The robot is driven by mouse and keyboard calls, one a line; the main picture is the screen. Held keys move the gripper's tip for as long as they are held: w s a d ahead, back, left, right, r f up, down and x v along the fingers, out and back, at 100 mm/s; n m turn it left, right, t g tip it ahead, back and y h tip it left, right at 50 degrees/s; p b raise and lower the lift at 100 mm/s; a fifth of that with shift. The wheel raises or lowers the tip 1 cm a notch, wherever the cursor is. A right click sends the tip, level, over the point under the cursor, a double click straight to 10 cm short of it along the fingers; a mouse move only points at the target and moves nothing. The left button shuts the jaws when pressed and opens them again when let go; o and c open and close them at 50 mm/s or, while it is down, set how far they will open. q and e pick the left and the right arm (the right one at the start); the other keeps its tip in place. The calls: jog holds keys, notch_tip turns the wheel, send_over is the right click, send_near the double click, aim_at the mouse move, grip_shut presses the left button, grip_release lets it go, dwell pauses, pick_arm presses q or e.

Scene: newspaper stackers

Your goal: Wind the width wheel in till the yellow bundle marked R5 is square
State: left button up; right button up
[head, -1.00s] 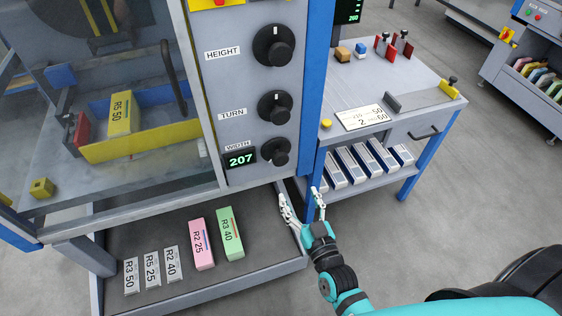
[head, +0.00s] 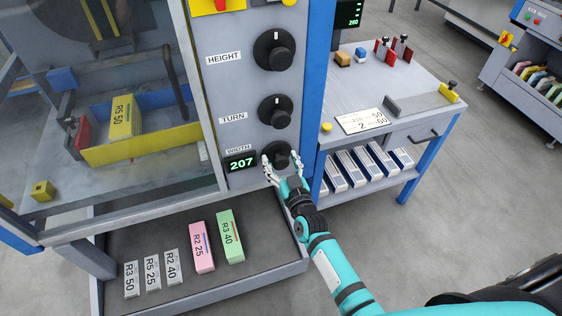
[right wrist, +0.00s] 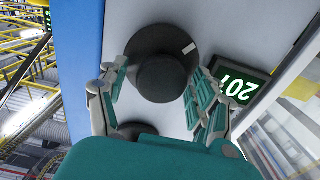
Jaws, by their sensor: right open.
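The black width wheel (head: 279,156) is on the grey panel beside a display (head: 241,162) that reads 207. My right gripper (head: 276,163) is open in front of the wheel. In the right wrist view, its fingers (right wrist: 158,95) stand on either side of the wheel (right wrist: 163,75); I cannot tell whether they touch it. The yellow bundle marked R5 50 (head: 125,117) lies behind the clear window, between a yellow guide (head: 140,148) and a blue guide (head: 155,99). It looks slightly angled to the yellow guide, with a gap between them. My left gripper is not in view.
The height knob (head: 274,50) and turn knob (head: 274,111) sit above on the panel. A tray (head: 270,274) below holds pink and green bundles and several grey labelled blocks. A side table (head: 408,110) stands right of the blue post (head: 316,90).

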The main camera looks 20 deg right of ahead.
jog(key=c, duration=1.1)
jog(key=shift+m, duration=0.5)
jog(key=shift+c, duration=0.3)
jog(key=o, duration=1.2)
jog(key=shift+c, duration=0.2)
jog(key=s, duration=1.2)
jog(key=shift+d, duration=0.2)
